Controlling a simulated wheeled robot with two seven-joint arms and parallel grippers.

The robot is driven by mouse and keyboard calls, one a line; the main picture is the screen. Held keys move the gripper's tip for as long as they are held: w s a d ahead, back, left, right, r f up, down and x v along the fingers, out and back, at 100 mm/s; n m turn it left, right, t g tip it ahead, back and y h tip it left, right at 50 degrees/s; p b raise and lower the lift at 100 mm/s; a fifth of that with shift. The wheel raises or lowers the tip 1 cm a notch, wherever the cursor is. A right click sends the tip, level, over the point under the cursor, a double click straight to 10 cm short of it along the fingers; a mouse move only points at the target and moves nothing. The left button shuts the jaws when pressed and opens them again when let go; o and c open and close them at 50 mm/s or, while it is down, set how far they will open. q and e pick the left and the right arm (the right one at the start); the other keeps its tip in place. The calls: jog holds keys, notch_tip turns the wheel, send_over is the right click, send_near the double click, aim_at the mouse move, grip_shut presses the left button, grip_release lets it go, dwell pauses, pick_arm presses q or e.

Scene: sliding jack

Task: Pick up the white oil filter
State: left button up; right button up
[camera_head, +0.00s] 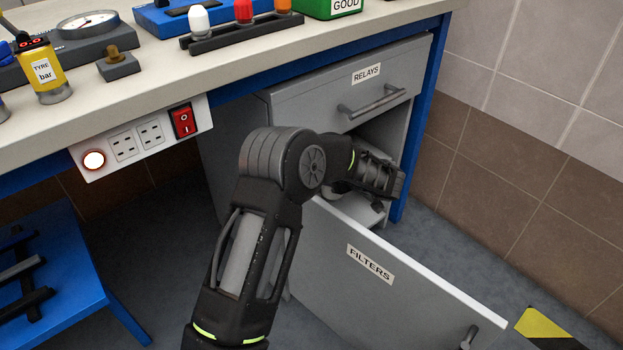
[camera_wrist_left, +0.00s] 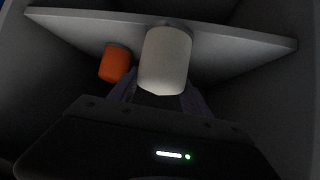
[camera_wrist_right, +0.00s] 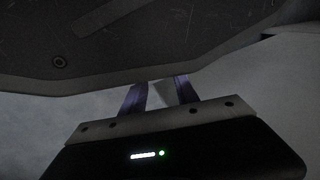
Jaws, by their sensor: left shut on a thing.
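The white oil filter (camera_wrist_left: 165,60) stands upright on a grey shelf (camera_wrist_left: 235,42) inside the cabinet, in the left wrist view. My left gripper (camera_wrist_left: 160,92) is shut on it, with one finger on each side. An orange filter (camera_wrist_left: 115,63) stands close by on the left, next to the left finger. In the head view my left arm reaches into the open compartment behind the FILTERS door (camera_head: 395,275), and its fingers and the white filter are hidden there. My right gripper (camera_wrist_right: 161,88) shows only in the right wrist view, with its fingers apart and nothing seen between them.
The RELAYS drawer (camera_head: 345,85) is closed just above the compartment. The FILTERS door hangs open below my left forearm. Cabinet walls stand close around my left gripper. A blue stool (camera_head: 60,280) stands at the lower left. A dark grey surface (camera_wrist_right: 150,40) lies near my right fingers.

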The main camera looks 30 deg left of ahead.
pick_arm(q)
jog(key=d+b, duration=0.2)
jog(key=d, duration=0.4)
jog(key=shift+w, duration=0.3)
